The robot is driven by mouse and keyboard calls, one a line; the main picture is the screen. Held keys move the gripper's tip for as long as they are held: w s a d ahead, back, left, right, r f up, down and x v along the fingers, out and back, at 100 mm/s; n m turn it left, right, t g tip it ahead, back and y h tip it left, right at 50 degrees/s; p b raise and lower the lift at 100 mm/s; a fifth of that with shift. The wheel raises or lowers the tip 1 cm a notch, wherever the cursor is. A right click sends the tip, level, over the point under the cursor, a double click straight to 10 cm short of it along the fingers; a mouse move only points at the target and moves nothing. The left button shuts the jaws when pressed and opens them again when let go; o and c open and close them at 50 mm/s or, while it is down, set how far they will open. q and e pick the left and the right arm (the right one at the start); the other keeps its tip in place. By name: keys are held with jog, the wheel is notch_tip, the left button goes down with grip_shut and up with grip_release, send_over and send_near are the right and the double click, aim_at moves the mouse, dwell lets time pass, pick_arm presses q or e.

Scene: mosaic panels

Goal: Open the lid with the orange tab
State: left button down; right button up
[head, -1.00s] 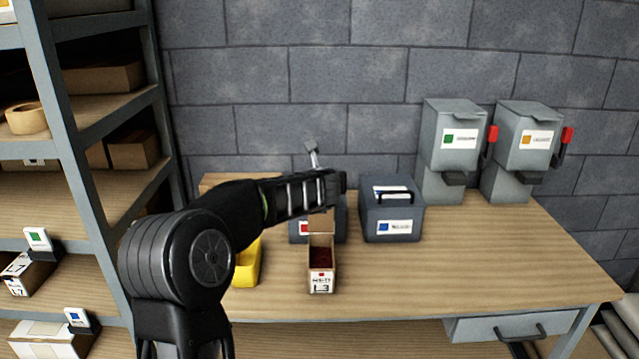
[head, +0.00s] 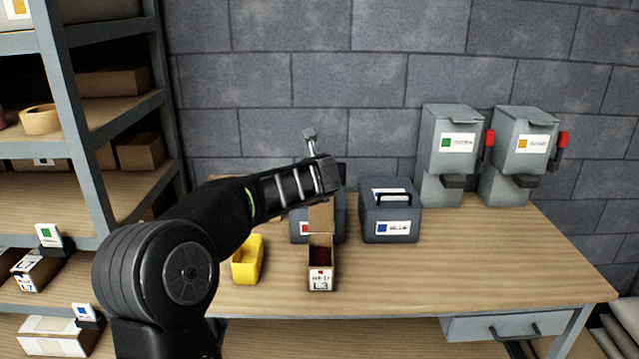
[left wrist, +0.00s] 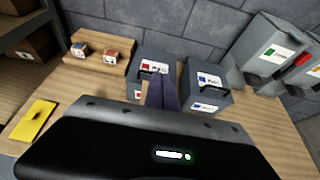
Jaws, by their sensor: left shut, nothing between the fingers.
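I cannot make out a lid with an orange tab. The only clear orange mark is the square label on the right grey dispenser (head: 523,140), whose sloped top is closed. Two dark grey boxes stand on the bench: one with a red label (head: 301,230), partly hidden by my arm, and one with a blue label and a black handle (head: 392,212). My left gripper (head: 326,177) is above and in front of the red-labelled box. In the left wrist view its fingers (left wrist: 160,88) are shut and empty, overlapping that box. Contact cannot be told. My right gripper is not in view.
An open cardboard box (head: 321,278) with dark red contents and a raised flap stands at the bench front, beside a yellow bin (head: 247,260). A green-labelled dispenser (head: 449,150) stands back right. Shelving (head: 85,165) borders the left. The bench's right front (head: 480,280) is clear.

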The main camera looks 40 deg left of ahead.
pick_arm(q)
jog(key=r, duration=0.2)
jog(key=s+d+r, duration=0.1)
jog(key=r, duration=0.1)
jog(key=shift+s+d, duration=0.1)
dwell(0.5)
